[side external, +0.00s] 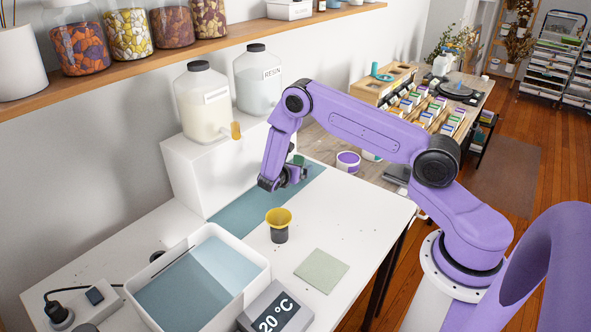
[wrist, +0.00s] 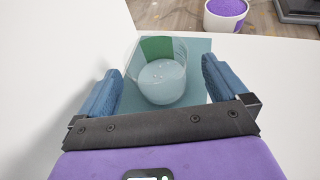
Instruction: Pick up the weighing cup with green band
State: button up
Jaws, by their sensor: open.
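The weighing cup with green band (wrist: 160,84) is a clear cup with a green patch on its far side. It stands on the blue-green mat (wrist: 196,48) in the wrist view, with a few small clear spots inside. My gripper (wrist: 161,72) is open, with one blue finger to each side of the cup and visible gaps to it. In the side external view my gripper (side external: 284,181) is low over the mat (side external: 238,205). Only a bit of green (side external: 298,159) shows behind it there; the rest of the cup is hidden.
A yellow funnel-topped dark cup (side external: 279,222) stands in front of my gripper. A white block (side external: 190,165) with jugs rises to the left.

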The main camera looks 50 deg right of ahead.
aim_at(299, 162)
jog(key=x, duration=0.4)
jog(key=shift+w+d, duration=0.1)
jog(key=shift+w, duration=0.05)
jog(key=c, duration=1.2)
jog(key=shift+r, duration=0.1)
